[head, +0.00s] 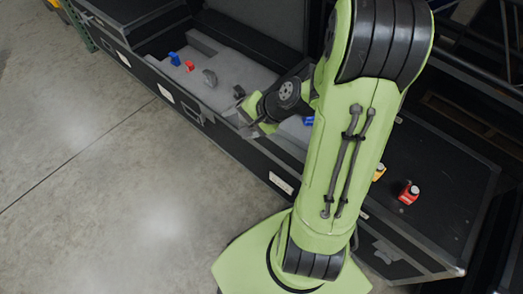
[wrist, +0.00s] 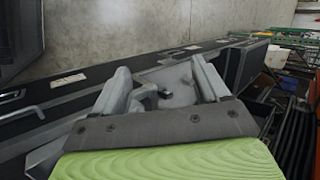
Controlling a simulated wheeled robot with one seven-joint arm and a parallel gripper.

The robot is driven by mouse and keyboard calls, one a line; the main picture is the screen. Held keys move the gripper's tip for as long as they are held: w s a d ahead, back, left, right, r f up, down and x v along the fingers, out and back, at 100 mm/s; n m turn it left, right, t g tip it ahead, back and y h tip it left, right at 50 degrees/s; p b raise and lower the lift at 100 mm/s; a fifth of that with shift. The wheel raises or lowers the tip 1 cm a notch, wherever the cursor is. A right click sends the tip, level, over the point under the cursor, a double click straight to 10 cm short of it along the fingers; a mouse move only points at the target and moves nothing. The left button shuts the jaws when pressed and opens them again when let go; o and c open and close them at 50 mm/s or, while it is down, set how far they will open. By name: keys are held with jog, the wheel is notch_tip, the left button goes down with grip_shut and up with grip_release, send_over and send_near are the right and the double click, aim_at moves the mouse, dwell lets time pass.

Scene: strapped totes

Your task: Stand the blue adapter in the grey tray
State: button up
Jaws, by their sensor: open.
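The grey tray (head: 228,97) is the pale grey inside of a long open black case. A small blue piece (head: 174,58) stands at its far left end. Another blue piece (head: 308,120) shows partly behind my arm; I cannot tell which one is the blue adapter. My gripper (head: 242,113) is over the near side of the tray, right of a dark grey piece. In the wrist view its two fingers (wrist: 160,66) are spread apart, with the tray (wrist: 176,82) and a grey piece (wrist: 148,96) seen between them. No blue piece shows there.
A red piece (head: 190,66) and the dark grey piece (head: 209,77) stand in the tray. A yellow piece (head: 379,172) and a red one (head: 409,192) are on a black case top (head: 440,180) at right. Concrete floor (head: 90,150) is clear at left.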

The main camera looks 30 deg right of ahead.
jog(key=s+a+r+n+h, duration=0.2)
jog(key=s+r+n, duration=0.4)
jog(key=s, duration=0.3)
jog(key=s+a+r+n+g+h, duration=0.1)
jog(key=s+a+r+n+h, duration=0.1)
jog(key=s+r+n, duration=0.4)
jog(key=s+a+r, duration=0.1)
jog(key=s, duration=0.2)
jog(key=shift+r+h, duration=0.2)
jog(key=shift+h, duration=0.1)
jog(key=shift+a, duration=0.1)
